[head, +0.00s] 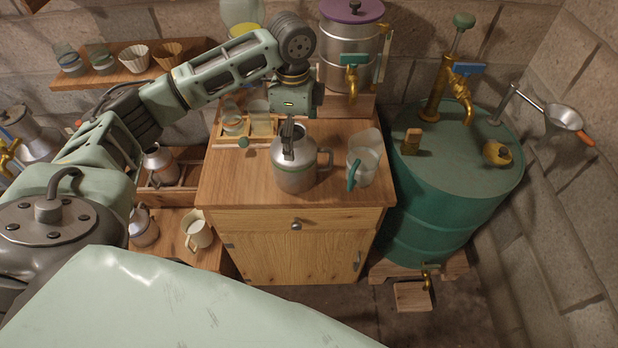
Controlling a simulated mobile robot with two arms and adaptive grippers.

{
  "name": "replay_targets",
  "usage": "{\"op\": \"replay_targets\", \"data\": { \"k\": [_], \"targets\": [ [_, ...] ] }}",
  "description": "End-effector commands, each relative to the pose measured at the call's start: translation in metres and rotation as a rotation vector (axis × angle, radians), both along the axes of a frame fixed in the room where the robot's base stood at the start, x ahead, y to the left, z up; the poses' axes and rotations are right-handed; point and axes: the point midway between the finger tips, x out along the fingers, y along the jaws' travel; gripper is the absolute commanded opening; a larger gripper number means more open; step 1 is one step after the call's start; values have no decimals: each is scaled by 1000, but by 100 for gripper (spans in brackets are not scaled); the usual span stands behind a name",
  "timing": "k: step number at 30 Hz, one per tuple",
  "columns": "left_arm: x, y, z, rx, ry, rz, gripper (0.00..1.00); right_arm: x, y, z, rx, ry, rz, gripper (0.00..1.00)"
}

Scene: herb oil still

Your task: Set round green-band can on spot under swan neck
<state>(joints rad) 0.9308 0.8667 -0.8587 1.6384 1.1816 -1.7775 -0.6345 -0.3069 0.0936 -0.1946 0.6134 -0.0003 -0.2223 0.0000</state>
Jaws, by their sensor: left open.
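My left gripper (289,138) reaches down from the wrist, open, with its dark fingers at the top of a round metal can (296,178). The can stands upright on the wooden cabinet top and has a side handle at its right. I cannot make out a green band on it, and the fingers hide part of its top. I cannot tell whether they touch it. A brass curved-neck tap (461,90) with a blue lever stands on the green drum (430,215) at the right. No marked spot can be made out below it. My right gripper is not in view.
A clear jug (368,162) with a teal handle stands close right of the can. A steel urn (350,35) with a brass tap stands behind. Small glasses (233,122) stand at the back left. The cabinet top's front left (235,185) is clear.

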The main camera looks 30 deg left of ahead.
Motion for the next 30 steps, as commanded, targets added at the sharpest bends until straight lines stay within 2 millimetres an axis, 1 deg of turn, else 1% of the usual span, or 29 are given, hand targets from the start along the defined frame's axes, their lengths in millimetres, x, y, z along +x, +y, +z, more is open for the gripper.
{"op": "replay_targets", "data": {
  "k": [1,4,9,13,16,18,21,28,29,30],
  "targets": [
    [1,4,-1,1,-1,-12,100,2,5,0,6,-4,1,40],
    [1,7,-8,3,1,-26,100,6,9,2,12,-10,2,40],
    [1,7,-27,2,1,-27,100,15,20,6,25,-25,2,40],
    [2,9,-42,3,3,-26,100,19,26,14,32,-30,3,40],
    [3,10,-58,3,3,-26,100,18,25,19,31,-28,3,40],
    [4,10,-68,3,2,-27,100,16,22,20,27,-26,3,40],
    [4,10,-76,3,-1,-28,100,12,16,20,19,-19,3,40],
    [4,10,-79,3,-2,-28,100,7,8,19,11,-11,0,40],
    [4,10,-79,3,-2,-28,99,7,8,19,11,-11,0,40],
    [4,10,-79,3,-2,-28,96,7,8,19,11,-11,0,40]
  ]
}}
